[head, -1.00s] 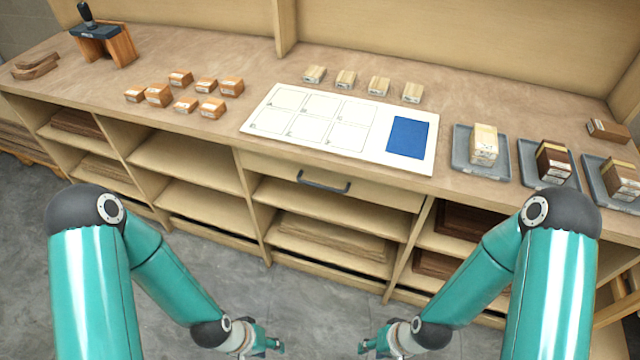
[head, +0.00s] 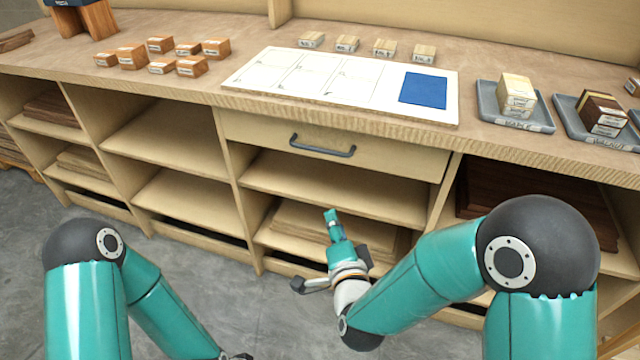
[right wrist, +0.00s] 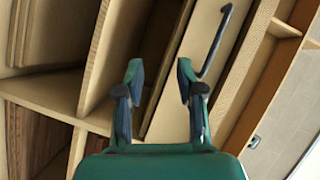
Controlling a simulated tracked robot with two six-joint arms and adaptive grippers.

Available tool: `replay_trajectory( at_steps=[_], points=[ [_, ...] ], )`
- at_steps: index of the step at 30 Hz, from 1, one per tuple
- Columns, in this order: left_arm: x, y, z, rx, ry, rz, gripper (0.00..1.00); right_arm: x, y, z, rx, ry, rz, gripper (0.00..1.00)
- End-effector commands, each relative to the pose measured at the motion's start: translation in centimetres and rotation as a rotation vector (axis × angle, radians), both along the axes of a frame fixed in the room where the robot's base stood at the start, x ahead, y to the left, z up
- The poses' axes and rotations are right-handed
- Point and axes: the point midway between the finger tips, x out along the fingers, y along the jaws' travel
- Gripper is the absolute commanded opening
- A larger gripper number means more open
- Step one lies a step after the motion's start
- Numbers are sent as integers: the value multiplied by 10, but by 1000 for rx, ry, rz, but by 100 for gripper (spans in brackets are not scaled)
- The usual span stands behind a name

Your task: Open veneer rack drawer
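The veneer rack drawer (head: 270,138) is shut under the worktop, with a dark grey bar handle (head: 322,147) on its front. The handle (right wrist: 217,42) also shows in the right wrist view, slanting at the upper right beyond the fingers. My right gripper (head: 332,216) is below the drawer, in front of the open shelves. In the right wrist view my right gripper (right wrist: 158,72) is open, with nothing between its fingers. It is apart from the handle. My left gripper (head: 236,356) is barely in view at the bottom edge, mostly cut off.
Above the drawer lies a white board (head: 300,75) with a blue patch (head: 425,90). Small wood blocks (head: 131,57) and grey trays (head: 485,107) stand on the worktop. Open shelves (head: 165,140) flank the drawer. The floor (head: 200,268) in front is clear.

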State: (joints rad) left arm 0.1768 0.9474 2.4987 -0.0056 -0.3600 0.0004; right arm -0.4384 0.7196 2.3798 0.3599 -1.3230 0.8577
Motion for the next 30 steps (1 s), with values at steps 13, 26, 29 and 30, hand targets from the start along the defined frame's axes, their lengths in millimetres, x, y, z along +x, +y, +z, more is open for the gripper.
replay_trajectory(
  at_steps=[13,26,29,30],
  points=[
    [0,0,-61,0,-1,0,40,-5,25,51,317,-309,-63,37],
    [0,0,-57,0,-1,0,40,71,30,64,315,-308,-64,37],
    [0,0,-56,0,-1,0,40,92,32,68,315,-307,-63,37],
    [0,0,-56,0,-1,0,40,100,33,69,314,-307,-62,37]
  ],
)
